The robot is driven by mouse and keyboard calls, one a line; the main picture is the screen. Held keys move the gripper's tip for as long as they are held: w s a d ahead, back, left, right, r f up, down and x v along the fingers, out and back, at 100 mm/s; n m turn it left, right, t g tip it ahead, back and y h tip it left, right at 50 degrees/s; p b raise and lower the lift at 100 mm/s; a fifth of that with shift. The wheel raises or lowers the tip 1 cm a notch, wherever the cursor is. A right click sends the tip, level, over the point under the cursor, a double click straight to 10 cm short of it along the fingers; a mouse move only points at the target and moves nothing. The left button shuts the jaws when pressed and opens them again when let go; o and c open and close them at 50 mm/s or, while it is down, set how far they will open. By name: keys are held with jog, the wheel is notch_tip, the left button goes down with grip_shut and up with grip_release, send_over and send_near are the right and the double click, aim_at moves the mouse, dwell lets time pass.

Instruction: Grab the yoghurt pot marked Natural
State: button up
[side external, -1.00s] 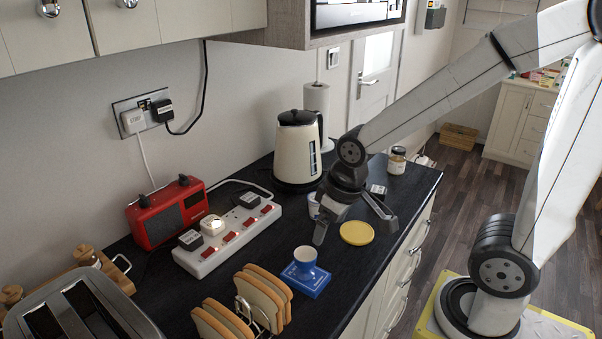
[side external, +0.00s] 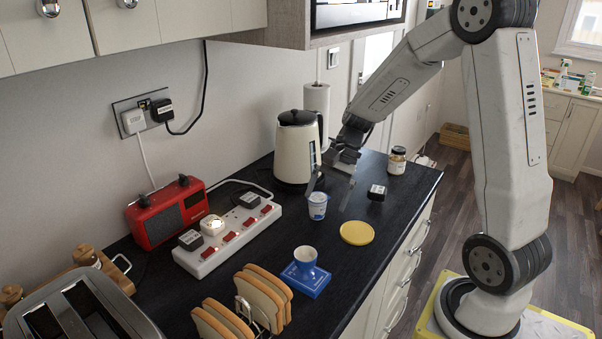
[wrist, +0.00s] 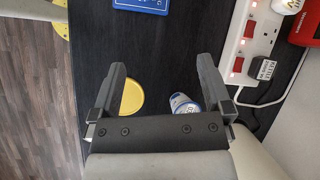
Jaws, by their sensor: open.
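A small white and blue yoghurt pot (side external: 318,207) stands upright on the dark worktop, in front of the kettle. Its lettering is too small to read. My gripper (side external: 331,189) is open and empty above the worktop, with one finger close to and just above the pot in the side view. In the wrist view my gripper (wrist: 161,68) has its fingers spread wide. The pot (wrist: 181,101) shows there between them, nearer the right finger and partly hidden by the gripper body.
The cream kettle (side external: 297,150), white power strip (side external: 228,238) and red radio (side external: 167,213) stand to the left. A cup on a blue block (side external: 306,282) and toast rack are in front; a jar (side external: 397,161) is behind.

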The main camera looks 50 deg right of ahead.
jog(key=w+d+m+t+y, duration=0.3)
jog(key=d+m, duration=0.3)
jog(key=d, duration=0.1)
jog(key=m+t+y, duration=0.1)
jog(key=m+t, duration=0.3)
jog(key=m, duration=0.1)
send_over(323, 196)
jog(key=s+d, duration=0.4)
jog(key=shift+y, duration=0.3)
jog(key=f, duration=0.6)
jog(key=shift+w+d+f, duration=0.1)
jog(key=shift+d+f, duration=0.2)
jog(key=shift+d, duration=0.1)
jog(key=shift+f, duration=0.6)
jog(key=shift+x, duration=1.35)
jog(key=shift+x, duration=2.6)
jog(key=shift+w+r, duration=0.1)
jog(key=shift+r, duration=0.05)
